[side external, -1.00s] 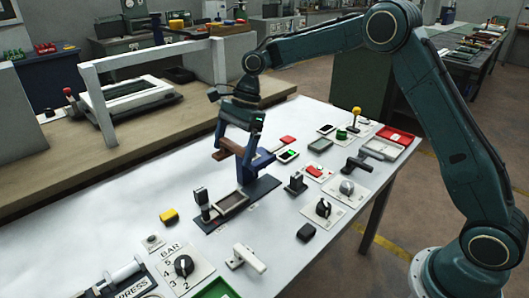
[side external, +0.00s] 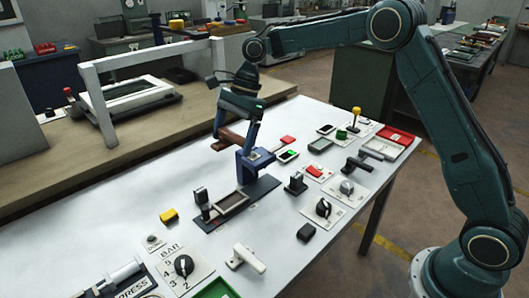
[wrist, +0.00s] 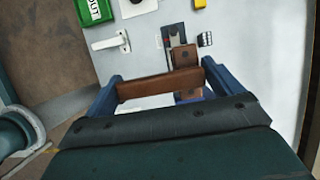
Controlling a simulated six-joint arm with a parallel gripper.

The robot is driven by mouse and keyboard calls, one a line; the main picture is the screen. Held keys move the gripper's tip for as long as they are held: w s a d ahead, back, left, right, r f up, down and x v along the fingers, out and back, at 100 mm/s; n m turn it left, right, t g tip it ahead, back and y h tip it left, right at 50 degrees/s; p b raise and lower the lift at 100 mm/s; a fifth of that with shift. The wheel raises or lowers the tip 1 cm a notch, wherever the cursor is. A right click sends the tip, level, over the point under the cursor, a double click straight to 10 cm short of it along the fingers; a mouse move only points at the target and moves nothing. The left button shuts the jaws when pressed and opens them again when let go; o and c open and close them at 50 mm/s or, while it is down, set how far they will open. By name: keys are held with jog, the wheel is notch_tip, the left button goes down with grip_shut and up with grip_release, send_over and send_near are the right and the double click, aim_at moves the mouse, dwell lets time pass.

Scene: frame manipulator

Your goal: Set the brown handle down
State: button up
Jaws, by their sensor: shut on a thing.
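The brown handle (side external: 230,141) is held between the two blue fingers of my gripper (side external: 238,131), above the white table. In the wrist view the handle (wrist: 160,85) shows as a brown bar spanning from one finger to the other. My gripper (wrist: 160,84) is shut on it. A blue bracket (side external: 258,166) stands on a dark base plate (side external: 262,188) just below and right of the gripper. A grey framed part (side external: 232,203) lies on the plate's near half. The handle appears raised above the plate; its exact height is hard to tell.
A yellow block (side external: 169,215), a white lever (side external: 249,258) and a knob panel (side external: 325,209) stand around the plate. A red tray (side external: 394,138) is at the far right. The table left of the plate is mostly clear.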

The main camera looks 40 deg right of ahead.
jog(key=shift+s, duration=0.1)
jog(key=shift+s+a+r, duration=0.1)
jog(key=shift+s+a, duration=0.1)
jog(key=shift+s, duration=0.7)
jog(key=s+f, duration=0.1)
jog(key=s, duration=1.3)
jog(key=shift+s+a+f, duration=0.15)
jog(key=shift+a+f, duration=0.15)
jog(key=shift+f, duration=0.1)
notch_tip(320, 180, down, 16)
jog(key=shift+f, duration=0.15)
jog(key=shift+f, duration=1.9)
jog(key=shift+f, duration=0.1)
